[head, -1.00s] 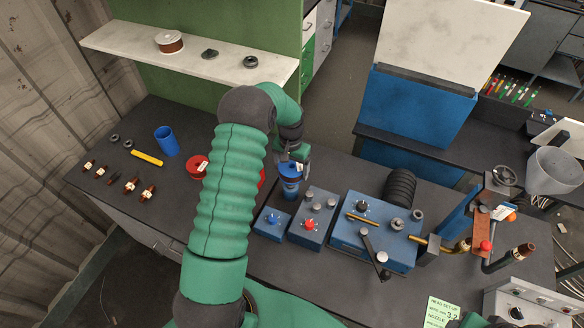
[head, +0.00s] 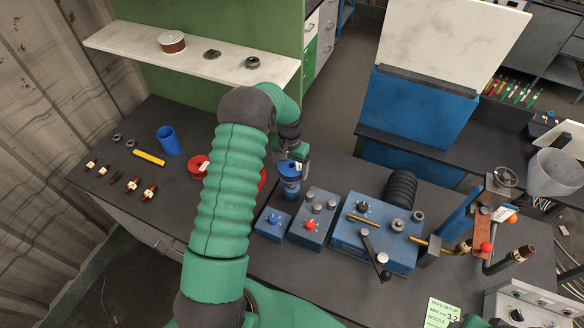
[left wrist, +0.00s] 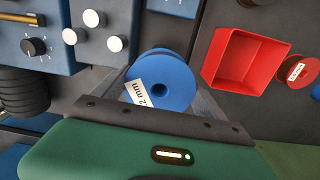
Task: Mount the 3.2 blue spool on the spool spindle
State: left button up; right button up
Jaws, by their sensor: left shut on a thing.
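The blue spool (head: 290,170), with a white tag, is held in my left gripper (head: 291,158) above the bench in the head view. In the left wrist view the blue spool (left wrist: 161,84) shows its round blue face with a dark centre hole, and the visible part of its tag reads "2 mm". The gripper fingers are shut on it and largely hidden. My right gripper is not in view.
Blue control boxes (head: 311,218) with knobs stand right of the spool, and a larger blue machine (head: 375,240) beyond. A red bin (left wrist: 240,62) and a red spool (left wrist: 297,71) lie near.

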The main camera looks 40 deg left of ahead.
aim_at(291, 185)
pick_arm(q)
jog(key=shift+d, duration=0.1)
jog(key=shift+f+b, duration=2.25)
jog(key=shift+f, duration=1.05)
jog(key=o, duration=1.8)
jog(key=shift+o, duration=1)
jog(key=shift+s, duration=0.1)
jog(key=shift+r, duration=0.15)
